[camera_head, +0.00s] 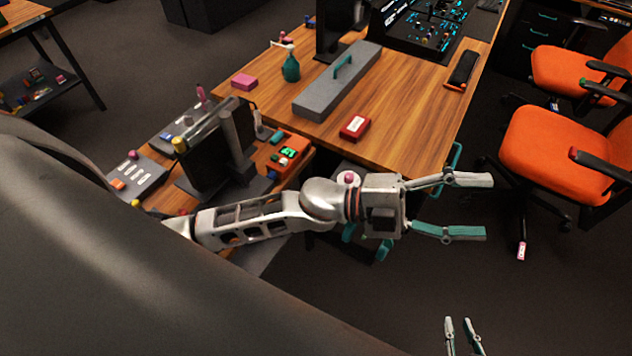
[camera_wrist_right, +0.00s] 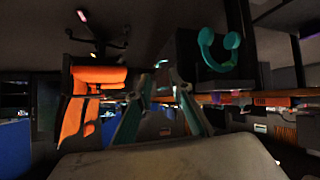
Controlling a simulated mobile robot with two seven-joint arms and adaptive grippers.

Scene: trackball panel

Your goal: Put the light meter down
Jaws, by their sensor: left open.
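I cannot pick out the light meter for certain in either view. A small red box with a white label (camera_head: 355,126) lies on the near part of the wooden table (camera_head: 405,130). My left gripper (camera_head: 486,207) is open and empty, over the dark floor right of the table, its fingers pointing right. My right gripper (camera_head: 458,321) is at the bottom edge of the head view, its fingers apart with nothing visible between them. Its fingers also show in the right wrist view (camera_wrist_right: 162,95), dim and with no clear object held.
A long grey case with a teal handle (camera_head: 337,82), a green spray bottle (camera_head: 290,66), a pink block (camera_head: 244,82) and a dark device (camera_head: 462,70) are on the table. Orange chairs (camera_head: 548,150) stand at the right.

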